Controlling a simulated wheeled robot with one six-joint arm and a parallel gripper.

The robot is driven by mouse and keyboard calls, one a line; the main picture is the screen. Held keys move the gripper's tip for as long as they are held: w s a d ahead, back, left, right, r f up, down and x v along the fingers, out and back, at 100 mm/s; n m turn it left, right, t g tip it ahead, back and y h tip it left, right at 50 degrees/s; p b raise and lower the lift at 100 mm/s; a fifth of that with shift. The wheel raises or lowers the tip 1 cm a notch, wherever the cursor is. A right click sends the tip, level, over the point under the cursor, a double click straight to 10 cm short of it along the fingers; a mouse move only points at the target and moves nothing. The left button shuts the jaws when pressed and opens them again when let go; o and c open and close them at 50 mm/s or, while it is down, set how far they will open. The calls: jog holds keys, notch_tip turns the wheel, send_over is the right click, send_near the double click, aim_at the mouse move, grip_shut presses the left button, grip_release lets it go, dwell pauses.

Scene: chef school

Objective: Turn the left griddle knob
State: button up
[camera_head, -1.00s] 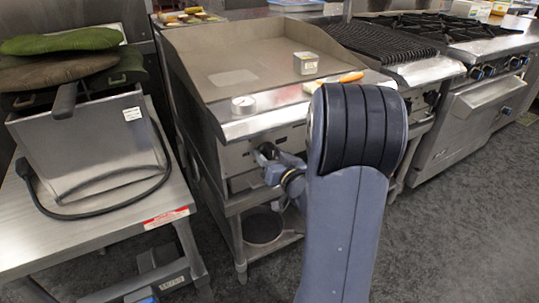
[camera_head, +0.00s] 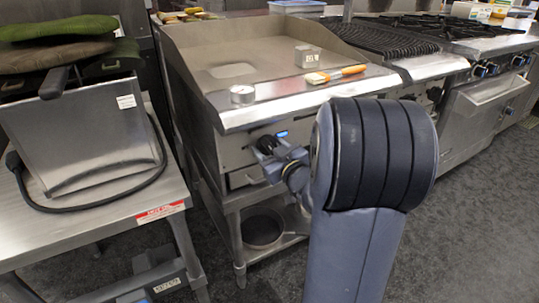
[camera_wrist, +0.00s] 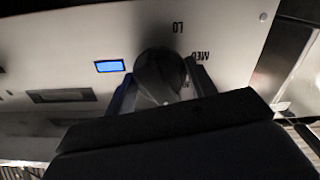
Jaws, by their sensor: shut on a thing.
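The griddle (camera_head: 235,78) stands in the middle of the head view, with its steel front panel (camera_head: 236,152) facing me. My gripper (camera_head: 267,148) is at the left part of that panel, shut on the left griddle knob (camera_wrist: 160,72). My arm hides the panel's right part.
A steel table (camera_head: 110,215) with a fryer (camera_head: 90,140) stands at the left. A range (camera_head: 480,95) stands at the right.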

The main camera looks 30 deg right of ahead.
jog(key=shift+n+b, duration=0.7)
jog(key=shift+n, duration=0.3)
jog(key=o, duration=0.7)
jog(key=s+p, duration=0.1)
jog(key=s, duration=0.4)
jog(key=s+p, duration=0.1)
jog(key=s, duration=0.5)
jog(key=shift+d+p, duration=0.2)
jog(key=shift+p, duration=0.1)
jog(key=shift+w, duration=0.15)
